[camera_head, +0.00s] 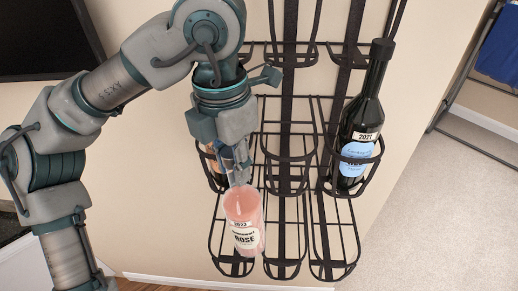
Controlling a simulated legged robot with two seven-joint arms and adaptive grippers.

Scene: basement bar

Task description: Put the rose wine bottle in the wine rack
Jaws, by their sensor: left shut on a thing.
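The rose wine bottle (244,218) is pink with a pale label and hangs below my left gripper (238,160). My left gripper is shut on the bottle near its neck, which the fingers partly hide. The bottle is close to upright, in front of the lower left part of the black wire wine rack (285,228). I cannot tell whether it touches the rack. My right gripper is not in view.
A dark bottle with a blue label (357,140) stands in the rack's right column. Another bottle (213,158) sits partly hidden behind my left gripper. A black screen (45,38) is at upper left. Carpet (440,215) lies open at right.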

